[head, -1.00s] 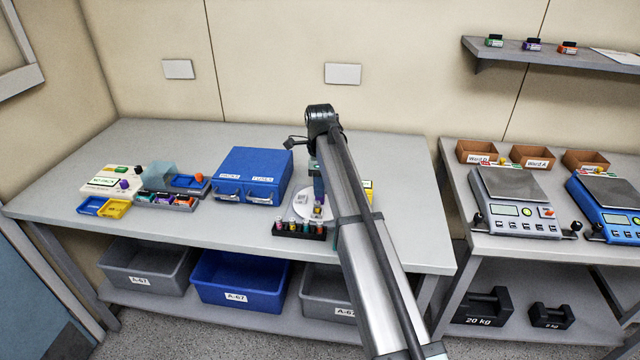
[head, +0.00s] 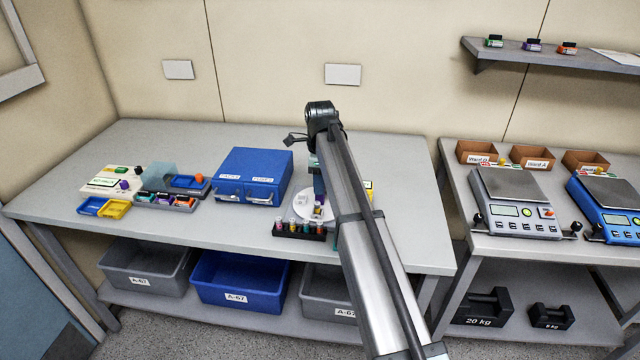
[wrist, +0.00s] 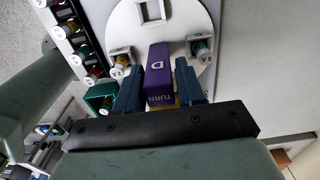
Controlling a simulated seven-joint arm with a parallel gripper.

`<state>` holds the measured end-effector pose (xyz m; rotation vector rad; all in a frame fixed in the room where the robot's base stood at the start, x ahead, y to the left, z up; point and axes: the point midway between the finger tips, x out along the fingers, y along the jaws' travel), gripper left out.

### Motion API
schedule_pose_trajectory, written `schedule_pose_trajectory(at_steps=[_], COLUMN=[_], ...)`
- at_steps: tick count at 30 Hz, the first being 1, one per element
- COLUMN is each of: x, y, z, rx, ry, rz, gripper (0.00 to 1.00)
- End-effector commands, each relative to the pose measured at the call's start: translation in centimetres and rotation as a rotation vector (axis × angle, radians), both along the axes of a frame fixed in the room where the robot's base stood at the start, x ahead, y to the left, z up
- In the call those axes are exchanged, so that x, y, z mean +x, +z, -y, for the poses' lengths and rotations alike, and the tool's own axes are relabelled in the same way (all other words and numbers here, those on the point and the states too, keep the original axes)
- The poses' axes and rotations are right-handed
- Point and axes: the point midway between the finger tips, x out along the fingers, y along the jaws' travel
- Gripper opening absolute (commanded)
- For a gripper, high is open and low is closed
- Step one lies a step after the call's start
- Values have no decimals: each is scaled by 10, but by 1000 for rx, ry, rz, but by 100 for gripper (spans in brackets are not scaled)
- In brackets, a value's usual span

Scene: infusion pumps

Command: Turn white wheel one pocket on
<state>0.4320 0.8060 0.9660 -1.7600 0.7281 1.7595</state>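The white wheel (wrist: 190,15) lies at the top of the wrist view, with vials in brackets on its face near my gripper. It also shows in the head view (head: 302,206), partly hidden by my arm. A purple block (wrist: 158,72) marked "D" and "TURN" stands up from the wheel side. My gripper (wrist: 160,80) has one blue finger on each side of this block, close against it, and appears shut on it.
A black rack of colour-capped vials (head: 300,230) stands in front of the wheel; one green holder (wrist: 98,98) shows near my left finger. A blue case (head: 252,176) stands to the left. The bench front (head: 400,245) is clear at right.

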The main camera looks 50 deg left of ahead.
Motion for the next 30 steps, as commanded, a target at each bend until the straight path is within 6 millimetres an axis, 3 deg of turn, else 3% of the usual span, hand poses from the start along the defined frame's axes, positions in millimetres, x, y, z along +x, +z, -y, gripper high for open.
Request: schedule_pose_trajectory(at_steps=[18,24,30], x=[1,0,0], y=[108,126,130], z=[-1,-1,0], rx=[1,1,0], ry=[0,0,0], rz=[1,1,0], gripper=[38,38,38])
